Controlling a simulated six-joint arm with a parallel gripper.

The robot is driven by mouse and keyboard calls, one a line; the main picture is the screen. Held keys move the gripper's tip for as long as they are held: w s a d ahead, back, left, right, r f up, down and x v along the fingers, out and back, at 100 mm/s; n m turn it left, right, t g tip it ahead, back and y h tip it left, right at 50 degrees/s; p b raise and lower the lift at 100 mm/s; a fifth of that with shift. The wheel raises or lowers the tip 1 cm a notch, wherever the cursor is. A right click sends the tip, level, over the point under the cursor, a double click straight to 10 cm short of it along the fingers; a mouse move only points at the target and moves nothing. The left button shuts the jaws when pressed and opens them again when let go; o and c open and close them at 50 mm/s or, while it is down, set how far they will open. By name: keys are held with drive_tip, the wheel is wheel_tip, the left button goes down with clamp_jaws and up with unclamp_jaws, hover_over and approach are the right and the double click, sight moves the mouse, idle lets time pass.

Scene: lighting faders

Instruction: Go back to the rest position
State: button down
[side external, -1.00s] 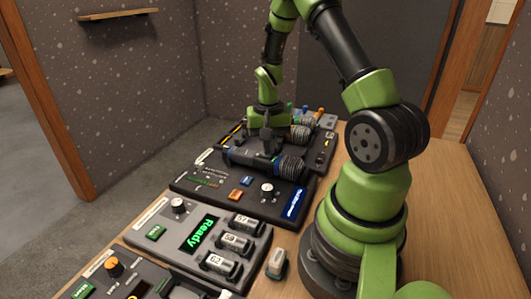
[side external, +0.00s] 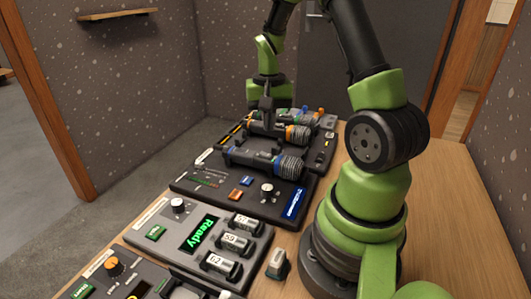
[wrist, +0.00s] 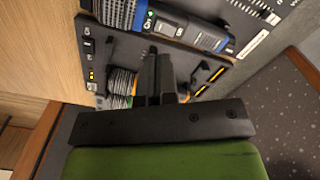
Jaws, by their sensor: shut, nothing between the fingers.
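My gripper (side external: 267,118) points down with its fingers shut and empty. In the side view it is above the far dark panel (side external: 310,160), by the cylinder with an orange ring (side external: 285,132). A gap to the cylinder cannot be judged from this angle. In the wrist view the closed fingers (wrist: 155,72) hide part of the panel below. A cylinder with a blue ring (side external: 262,160) lies nearer the camera; it also shows in the wrist view (wrist: 180,25). No fader is clearly visible near my fingers.
A grey unit with a green "Ready" display (side external: 199,233) and an orange-knobbed unit (side external: 113,264) stand nearer the camera. A small grey object (side external: 277,264) sits on the wooden table (side external: 450,220). Speckled walls (side external: 140,100) stand behind and left; the table's right side is clear.

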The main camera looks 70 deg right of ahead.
drive_tip(key=s+a+r+n+t, duration=0.2)
drive_tip(key=a+r+n+t, duration=0.3)
drive_tip(key=a+r, duration=1)
drive_tip(key=s+a+r+n+t+y, duration=0.2)
drive_tip(key=s+a+n, duration=0.1)
drive_tip(key=s+a, duration=0.3)
drive_tip(key=shift+s+a, duration=0.2)
drive_tip(key=shift+s, duration=0.15)
